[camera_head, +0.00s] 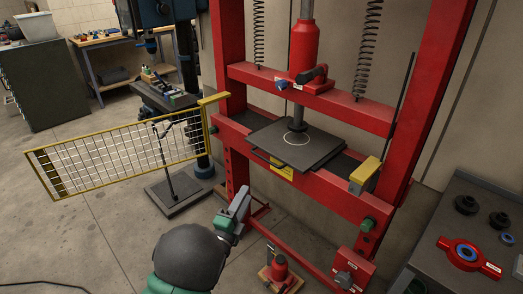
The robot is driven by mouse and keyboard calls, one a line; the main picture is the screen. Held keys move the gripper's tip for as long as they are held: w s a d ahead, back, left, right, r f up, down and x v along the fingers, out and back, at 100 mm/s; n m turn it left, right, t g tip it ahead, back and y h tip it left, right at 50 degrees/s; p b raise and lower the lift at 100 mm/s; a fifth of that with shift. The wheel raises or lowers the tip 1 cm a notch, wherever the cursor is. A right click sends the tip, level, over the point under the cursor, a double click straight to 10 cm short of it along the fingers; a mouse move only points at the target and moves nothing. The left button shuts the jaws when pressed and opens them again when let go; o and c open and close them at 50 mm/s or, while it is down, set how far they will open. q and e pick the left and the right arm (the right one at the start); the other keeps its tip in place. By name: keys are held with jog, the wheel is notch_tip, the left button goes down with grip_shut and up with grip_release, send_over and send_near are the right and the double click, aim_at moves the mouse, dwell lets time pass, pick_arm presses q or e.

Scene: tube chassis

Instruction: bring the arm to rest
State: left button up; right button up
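My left arm comes in at the bottom, with a large dark rounded link. My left gripper (238,207) is a small grey end beyond it, in front of the lower left of the red press frame (232,165). It is seen from behind, so I cannot tell whether its fingers are apart or hold anything. I cannot tell whether it touches the press. My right gripper is not in view.
A yellow-framed mesh guard (122,156) stands out left of the press. Dark press plates (296,145) lie under the red ram (304,45). A red jack (280,270) stands low. A dark bench (480,215) with parts is at right.

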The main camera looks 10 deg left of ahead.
pick_arm(q)
jog(key=s+a+f+n+g+y, duration=0.4)
jog(key=a+f+n+g+y, duration=0.15)
jog(key=n, duration=0.45)
jog(key=s+a+f+n+g, duration=0.1)
jog(key=s+f+n+g, duration=0.3)
jog(key=s, duration=0.7)
jog(key=s+f+n+g, duration=0.2)
jog(key=s+n+g, duration=0.35)
jog(key=s, duration=0.65)
notch_tip(320, 180, up, 18)
jog(key=s+g+p, duration=0.1)
jog(key=s+p, duration=0.1)
jog(key=p, duration=1.5)
jog(key=shift+s+f+n+g+p, duration=0.2)
jog(key=shift+f+n+g+p, duration=0.05)
jog(key=shift+n+g+p, duration=0.15)
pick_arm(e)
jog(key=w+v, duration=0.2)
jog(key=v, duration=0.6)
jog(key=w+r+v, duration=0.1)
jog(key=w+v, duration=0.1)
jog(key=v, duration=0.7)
pick_arm(q)
jog(key=shift+a, duration=0.1)
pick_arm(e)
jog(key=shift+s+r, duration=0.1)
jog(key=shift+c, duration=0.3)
